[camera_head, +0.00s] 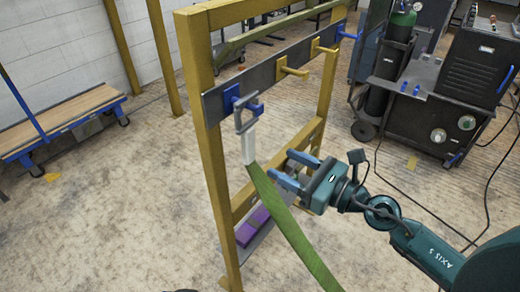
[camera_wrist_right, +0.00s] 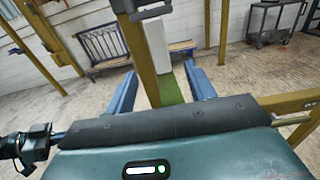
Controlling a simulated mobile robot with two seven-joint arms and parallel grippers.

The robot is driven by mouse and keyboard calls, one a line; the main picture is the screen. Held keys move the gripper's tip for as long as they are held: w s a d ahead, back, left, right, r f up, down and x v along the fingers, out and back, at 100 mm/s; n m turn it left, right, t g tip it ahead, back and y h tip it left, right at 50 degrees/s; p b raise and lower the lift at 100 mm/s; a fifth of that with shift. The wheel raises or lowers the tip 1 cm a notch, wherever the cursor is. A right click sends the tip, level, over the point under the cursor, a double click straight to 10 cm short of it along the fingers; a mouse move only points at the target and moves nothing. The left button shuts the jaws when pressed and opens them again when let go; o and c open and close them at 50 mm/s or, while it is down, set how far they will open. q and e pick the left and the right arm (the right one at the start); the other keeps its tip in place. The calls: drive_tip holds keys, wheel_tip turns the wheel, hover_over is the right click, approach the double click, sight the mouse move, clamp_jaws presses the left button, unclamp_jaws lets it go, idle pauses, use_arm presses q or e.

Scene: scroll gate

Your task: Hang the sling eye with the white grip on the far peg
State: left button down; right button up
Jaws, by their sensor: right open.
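The sling has a grey eye (camera_head: 245,114), a white grip (camera_head: 248,144) and a green strap (camera_head: 290,229). The eye is at the blue peg (camera_head: 231,98) on the left end of the grey board and appears to hang there. Another blue peg (camera_head: 347,35) is at the board's right end, farther off and bare. My right gripper (camera_head: 280,164) is open and empty, just right of and below the white grip. In the right wrist view, the white grip (camera_wrist_right: 159,38) and strap (camera_wrist_right: 168,90) show between the open fingers, beyond them. My left gripper is not in view.
Two yellow pegs (camera_head: 291,70) stick out of the grey board (camera_head: 268,79) between the blue ones. The yellow gate posts (camera_head: 212,170) flank the board. A purple block (camera_head: 252,225) lies low in the gate. A dark machine cart (camera_head: 446,110) stands at right.

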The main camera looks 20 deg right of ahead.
sight(252, 148)
drive_tip(key=p+x, duration=0.1)
drive_tip(key=x, duration=0.3)
drive_tip(key=shift+w+a+r+p, duration=0.1)
drive_tip(key=shift+a+p, duration=0.05)
drive_tip(key=shift+p, duration=0.2)
drive_tip(key=shift+p+x, duration=0.45)
drive_tip(key=shift+x, duration=1.85)
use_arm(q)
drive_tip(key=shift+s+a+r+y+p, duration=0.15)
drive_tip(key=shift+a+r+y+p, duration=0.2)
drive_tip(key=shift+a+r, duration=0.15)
use_arm(e)
drive_tip(key=shift+w+a, duration=0.35)
drive_tip(key=shift+w, duration=0.1)
drive_tip(key=shift+c, duration=0.4)
drive_tip(key=c, duration=1.1)
